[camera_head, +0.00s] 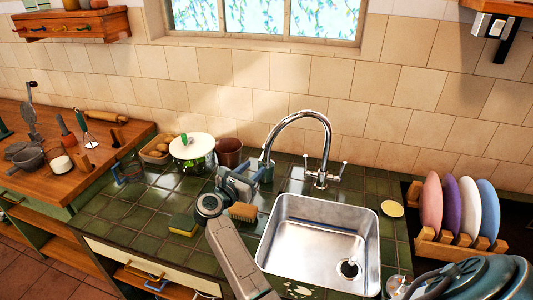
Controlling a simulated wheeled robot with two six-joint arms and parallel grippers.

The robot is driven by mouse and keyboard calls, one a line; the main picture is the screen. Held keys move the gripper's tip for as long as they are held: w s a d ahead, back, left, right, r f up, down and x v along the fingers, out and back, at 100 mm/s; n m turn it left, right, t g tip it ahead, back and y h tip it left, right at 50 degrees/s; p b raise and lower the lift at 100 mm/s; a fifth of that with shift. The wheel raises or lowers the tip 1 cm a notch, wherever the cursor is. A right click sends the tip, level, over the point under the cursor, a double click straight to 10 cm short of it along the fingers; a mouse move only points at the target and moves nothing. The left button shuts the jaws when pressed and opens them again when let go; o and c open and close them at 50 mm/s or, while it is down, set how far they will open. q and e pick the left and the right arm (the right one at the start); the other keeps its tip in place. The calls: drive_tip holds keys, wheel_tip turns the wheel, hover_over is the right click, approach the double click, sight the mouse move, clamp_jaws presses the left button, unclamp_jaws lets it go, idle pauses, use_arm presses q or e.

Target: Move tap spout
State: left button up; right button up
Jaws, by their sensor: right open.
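The chrome tap (328,150) stands behind the sink, with two side handles at its base. Its tall curved spout (298,114) arches to the left, and its end hangs down left of the sink's back corner. The steel sink (290,245) below is empty, with a drain at its lower right. My right gripper (247,174) is open, left of the sink and close to the hanging spout end. I cannot tell whether a finger touches the spout. Nothing is seen held in it. My left gripper is not in view.
A brush (243,212) lies just below my right gripper, and a sponge (184,225) lies farther left. A lidded pot (193,150) and a brown cup (229,152) stand behind. Plates (467,208) stand in a rack on the right. The sink basin is clear.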

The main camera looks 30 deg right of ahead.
sight(265, 157)
drive_tip(key=p+x, duration=0.3)
drive_tip(key=x, duration=0.4)
drive_tip(key=shift+w+d+r, duration=0.1)
drive_tip(key=shift+w+d, duration=0.05)
drive_tip(key=shift+d, duration=0.15)
drive_tip(key=shift+w+d, duration=0.2)
drive_tip(key=shift+d, duration=0.25)
clamp_jaws()
